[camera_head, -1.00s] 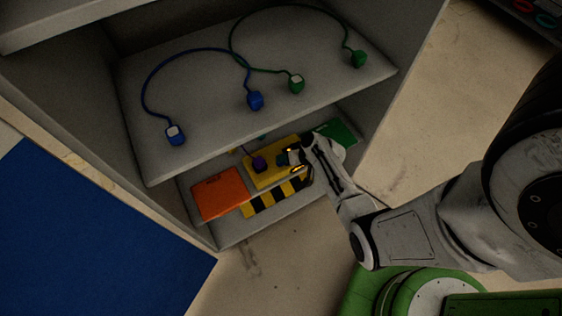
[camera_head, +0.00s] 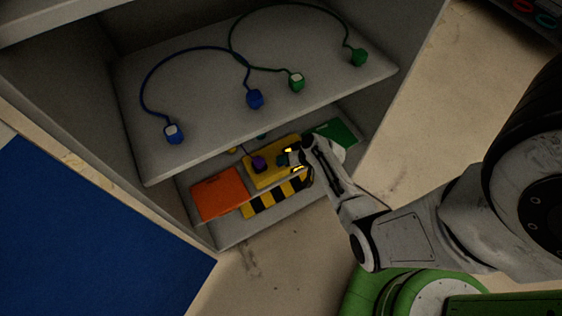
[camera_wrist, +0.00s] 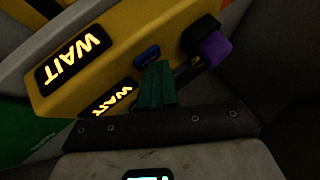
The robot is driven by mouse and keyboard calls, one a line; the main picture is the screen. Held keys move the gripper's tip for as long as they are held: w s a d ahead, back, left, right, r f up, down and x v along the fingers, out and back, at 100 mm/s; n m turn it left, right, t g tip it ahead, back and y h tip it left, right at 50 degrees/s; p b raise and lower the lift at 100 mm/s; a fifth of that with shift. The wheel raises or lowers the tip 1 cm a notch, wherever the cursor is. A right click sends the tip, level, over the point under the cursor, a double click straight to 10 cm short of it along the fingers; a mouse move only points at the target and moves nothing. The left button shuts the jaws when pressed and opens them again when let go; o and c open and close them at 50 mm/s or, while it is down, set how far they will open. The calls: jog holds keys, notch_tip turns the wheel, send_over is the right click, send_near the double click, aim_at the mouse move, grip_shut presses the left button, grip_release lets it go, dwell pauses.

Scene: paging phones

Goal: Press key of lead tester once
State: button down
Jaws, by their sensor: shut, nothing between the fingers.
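The lead tester (camera_head: 262,175) is a yellow box on the lower shelf, with a yellow-and-black striped strip along its front. In the wrist view the yellow box (camera_wrist: 125,35) has two lit displays reading WAIT, the nearer one partly covered. A small blue key (camera_wrist: 147,56) sits on its face. A purple plug (camera_wrist: 211,49) stands at a black socket near one end; it also shows in the head view (camera_head: 259,164). My gripper (camera_wrist: 155,70) is shut and empty, its green fingertips right at the blue key. I cannot tell whether they touch it.
An orange box (camera_head: 219,194) and a green box (camera_head: 337,134) stand either side of the tester. The upper shelf (camera_head: 205,145) overhangs it and holds a blue cable (camera_head: 190,55) and a green cable (camera_head: 262,70).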

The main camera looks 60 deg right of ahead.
jog(key=shift+r, duration=0.1)
jog(key=shift+r+p, duration=0.7)
jog(key=shift+r, duration=0.05)
notch_tip(320, 180, up, 5)
jog(key=p, duration=0.4)
dwell(1.0)
jog(key=s+a+r+n+g, duration=0.4)
jog(key=s+a+r, duration=0.2)
jog(key=a+r, duration=0.3)
jog(key=s+a+r+n+g, duration=0.4)
jog(key=s+a+r, duration=0.3)
jog(key=a+r, duration=0.2)
jog(key=shift+a+r+h, duration=0.15)
jog(key=shift+r+h, duration=0.15)
jog(key=shift+r, duration=0.6)
